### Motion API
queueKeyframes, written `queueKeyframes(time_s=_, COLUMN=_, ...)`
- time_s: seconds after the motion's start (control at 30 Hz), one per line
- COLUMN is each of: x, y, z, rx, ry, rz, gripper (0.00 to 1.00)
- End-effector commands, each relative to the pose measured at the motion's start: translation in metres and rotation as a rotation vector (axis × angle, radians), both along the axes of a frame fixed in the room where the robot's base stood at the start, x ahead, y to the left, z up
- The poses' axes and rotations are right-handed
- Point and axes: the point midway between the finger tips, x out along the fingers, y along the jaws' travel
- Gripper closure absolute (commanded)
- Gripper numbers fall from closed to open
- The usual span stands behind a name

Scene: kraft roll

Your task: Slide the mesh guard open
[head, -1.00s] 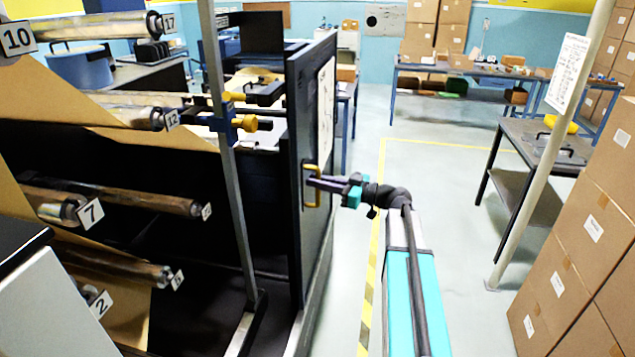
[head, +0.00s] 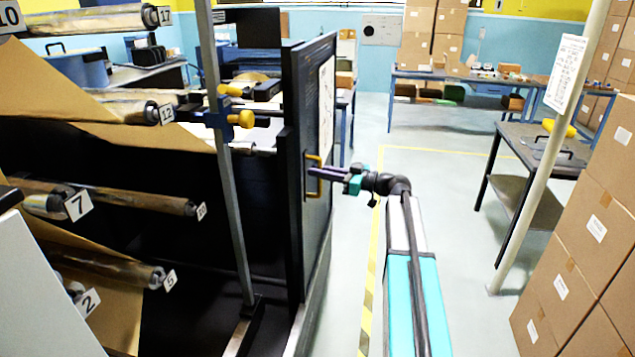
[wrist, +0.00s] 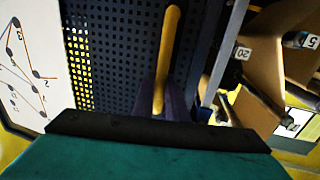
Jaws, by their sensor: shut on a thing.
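The mesh guard (head: 320,215) is a tall dark panel standing at the right side of the roll machine, with a yellow handle (head: 313,175) on its face. In the wrist view its perforated mesh (wrist: 115,50) fills the upper middle, and the yellow handle (wrist: 167,60) runs up the picture. My gripper (head: 318,174) reaches in from the right and is shut on the handle. In the wrist view my gripper's purple fingers (wrist: 162,103) are on both sides of the handle's near part. A sheet with a line diagram (wrist: 22,65) is fixed on the panel.
A metal post (head: 228,170) stands beside the guard. Stacked cartons (head: 580,250) and a white pole (head: 540,150) are at right. The floor aisle with a yellow line (head: 375,230) is clear.

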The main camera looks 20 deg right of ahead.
Motion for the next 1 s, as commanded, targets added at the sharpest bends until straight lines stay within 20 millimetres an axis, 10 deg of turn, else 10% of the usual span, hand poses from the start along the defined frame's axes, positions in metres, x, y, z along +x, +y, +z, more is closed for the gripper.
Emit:
queueKeyframes(time_s=0.77, x=0.032, y=-0.022, z=0.001, rx=0.001, ry=-0.001, rz=-0.002, gripper=1.0)
queueKeyframes(time_s=0.9, x=0.032, y=-0.021, z=0.001, rx=0.001, ry=-0.001, rz=-0.001, gripper=0.69)
queueKeyframes(time_s=1.0, x=0.032, y=-0.021, z=0.001, rx=0.001, ry=-0.001, rz=-0.001, gripper=0.69)
